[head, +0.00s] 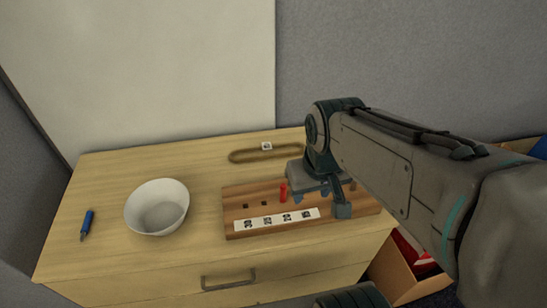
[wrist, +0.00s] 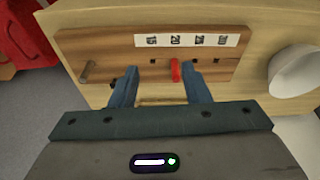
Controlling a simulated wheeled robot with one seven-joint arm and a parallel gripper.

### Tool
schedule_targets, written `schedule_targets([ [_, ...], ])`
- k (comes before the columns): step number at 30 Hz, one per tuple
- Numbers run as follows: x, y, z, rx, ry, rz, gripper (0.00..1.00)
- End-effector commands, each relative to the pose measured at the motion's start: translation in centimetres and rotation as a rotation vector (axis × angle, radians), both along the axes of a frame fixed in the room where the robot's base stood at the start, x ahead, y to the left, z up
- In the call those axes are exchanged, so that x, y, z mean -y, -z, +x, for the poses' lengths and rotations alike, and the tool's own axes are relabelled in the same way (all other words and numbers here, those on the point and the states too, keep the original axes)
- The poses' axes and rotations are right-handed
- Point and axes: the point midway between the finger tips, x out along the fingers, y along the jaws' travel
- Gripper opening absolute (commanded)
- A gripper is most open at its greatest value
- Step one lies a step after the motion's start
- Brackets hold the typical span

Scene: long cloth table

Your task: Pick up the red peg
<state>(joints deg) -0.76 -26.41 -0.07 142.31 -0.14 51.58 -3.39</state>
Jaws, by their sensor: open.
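The red peg (head: 283,192) stands upright in a wooden board (head: 236,228) with a row of small square holes and a white strip of printed labels. In the wrist view the red peg (wrist: 175,71) shows between my two finger tips, nearer the right finger. My gripper (head: 322,198) is open and empty, over the right part of the board, and the peg is just left of it in the head view. In the wrist view my gripper (wrist: 160,74) has a gap on both sides of the peg. I cannot tell the fingers' exact height above the board.
A white bowl (head: 157,207) stands left of the board, with a blue pen-like object (head: 87,224) farther left. A brown oval loop (head: 250,155) lies behind the board. A cardboard box (head: 398,280) with red contents is at lower right.

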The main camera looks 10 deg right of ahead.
Motion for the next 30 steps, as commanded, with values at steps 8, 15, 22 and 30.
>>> schedule_targets([
  [8, -0.8, -0.6, 3.2, -0.065, -0.529, -0.102, 0.43],
  [15, -1.7, -0.7, 6.3, -0.116, -1.055, -0.168, 0.43],
  [22, -2.7, -0.3, 9.0, -0.146, -1.542, -0.200, 0.43],
  [30, -3.4, 0.2, 10.7, -0.149, -1.855, -0.207, 0.43],
])
